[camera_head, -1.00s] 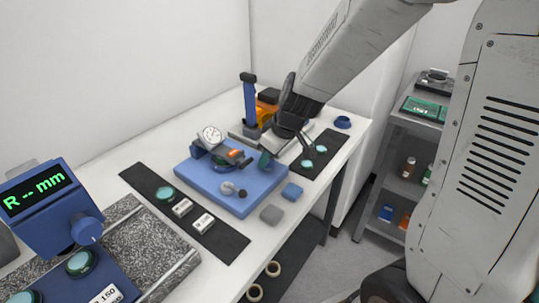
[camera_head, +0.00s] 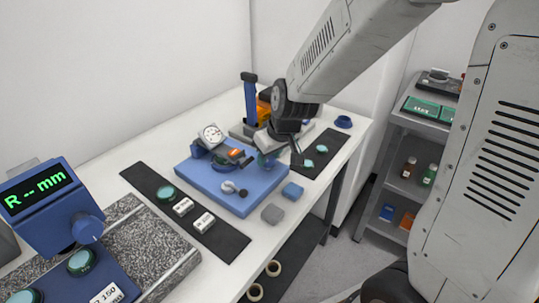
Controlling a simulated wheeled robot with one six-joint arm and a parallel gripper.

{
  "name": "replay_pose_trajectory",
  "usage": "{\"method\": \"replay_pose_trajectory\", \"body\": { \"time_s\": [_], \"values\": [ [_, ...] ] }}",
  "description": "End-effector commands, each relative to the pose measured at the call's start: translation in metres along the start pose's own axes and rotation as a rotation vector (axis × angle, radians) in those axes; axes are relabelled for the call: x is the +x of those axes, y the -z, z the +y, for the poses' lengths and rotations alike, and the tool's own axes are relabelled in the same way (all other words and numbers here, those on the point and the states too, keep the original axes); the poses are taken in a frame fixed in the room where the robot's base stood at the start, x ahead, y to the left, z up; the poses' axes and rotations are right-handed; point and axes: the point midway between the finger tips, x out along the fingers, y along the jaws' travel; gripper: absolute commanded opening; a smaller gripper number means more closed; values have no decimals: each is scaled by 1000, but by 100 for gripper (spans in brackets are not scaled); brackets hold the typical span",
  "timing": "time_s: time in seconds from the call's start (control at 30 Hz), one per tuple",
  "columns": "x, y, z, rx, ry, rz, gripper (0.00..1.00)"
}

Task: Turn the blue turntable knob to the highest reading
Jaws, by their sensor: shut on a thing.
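The blue base (camera_head: 235,196) of the gauge stand sits on the white bench. A round white dial gauge (camera_head: 211,134) stands over a dark round turntable (camera_head: 228,163) on it; its needle is too small to read. A blue-teal turntable knob (camera_head: 264,159) is at the base's back right side, mostly hidden by my gripper. My gripper (camera_head: 281,154) reaches down from the upper right and is shut on the knob. Its fingertips are partly hidden by the dark wrist.
A dark mat (camera_head: 225,242) with small pieces lies in front; another mat (camera_head: 327,143) is behind right. An orange-and-blue stand (camera_head: 249,100) rises close behind my wrist. A blue readout (camera_head: 40,190) shows "R -- mm".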

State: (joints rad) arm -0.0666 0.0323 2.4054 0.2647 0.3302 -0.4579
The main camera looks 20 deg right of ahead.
Motion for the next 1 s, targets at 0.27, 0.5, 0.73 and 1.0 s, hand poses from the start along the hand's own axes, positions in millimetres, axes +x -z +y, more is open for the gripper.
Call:
{"method": "replay_pose_trajectory", "body": {
  "time_s": [0.27,0.5,0.73,1.0],
  "values": [
    [0,0,0,-1,0,0,55],
    [-3,0,0,-1,0,1,55],
    [-34,1,1,-2,-2,6,55],
    [-71,1,0,-2,-1,3,55]
  ]
}}
